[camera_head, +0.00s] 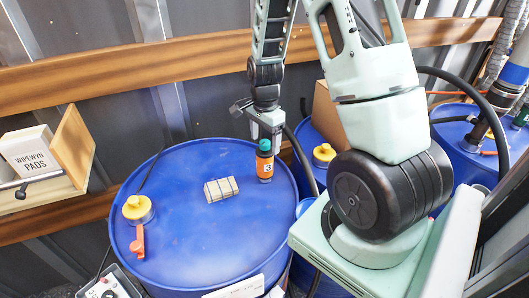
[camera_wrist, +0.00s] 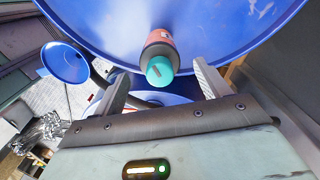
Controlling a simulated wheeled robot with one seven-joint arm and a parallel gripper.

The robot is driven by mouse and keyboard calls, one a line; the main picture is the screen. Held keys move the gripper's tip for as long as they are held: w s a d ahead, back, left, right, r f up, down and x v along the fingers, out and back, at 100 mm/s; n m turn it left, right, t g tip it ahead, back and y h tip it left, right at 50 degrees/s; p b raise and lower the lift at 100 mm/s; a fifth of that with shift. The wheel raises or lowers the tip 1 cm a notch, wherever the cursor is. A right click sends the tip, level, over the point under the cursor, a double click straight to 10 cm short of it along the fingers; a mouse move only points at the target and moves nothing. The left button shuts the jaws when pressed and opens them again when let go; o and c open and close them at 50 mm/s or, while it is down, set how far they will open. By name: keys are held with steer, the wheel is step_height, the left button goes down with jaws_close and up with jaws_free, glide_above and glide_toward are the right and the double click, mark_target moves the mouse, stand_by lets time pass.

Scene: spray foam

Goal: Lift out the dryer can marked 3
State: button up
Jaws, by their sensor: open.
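The dryer can marked 3 (camera_head: 264,164) stands upright on the blue drum lid near its right edge. It is dark with an orange label and a teal cap. In the wrist view the can (camera_wrist: 159,62) shows cap-first, between and just beyond my finger tips. My gripper (camera_head: 262,133) is above and beside the can in the head view, with the arm coming down from the top. In the wrist view my gripper (camera_wrist: 160,82) is open, one finger to each side of the can. I cannot tell whether a finger touches it.
The blue drum (camera_head: 190,240) also carries a wrapped block (camera_head: 221,189), a yellow cap (camera_head: 137,208) and an orange-red valve handle (camera_head: 137,243). Another drum and a cardboard box (camera_head: 328,115) stand behind.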

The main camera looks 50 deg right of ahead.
mark_target(265, 154)
step_height(265, 154, down, 6)
steer(key=shift+f+p, duration=0.25)
steer(key=shift+p, duration=0.2)
steer(key=shift+c, duration=0.3)
steer(key=c, duration=1.2)
steer(key=shift+r+p, duration=3.15)
steer(key=shift+r, duration=0.85)
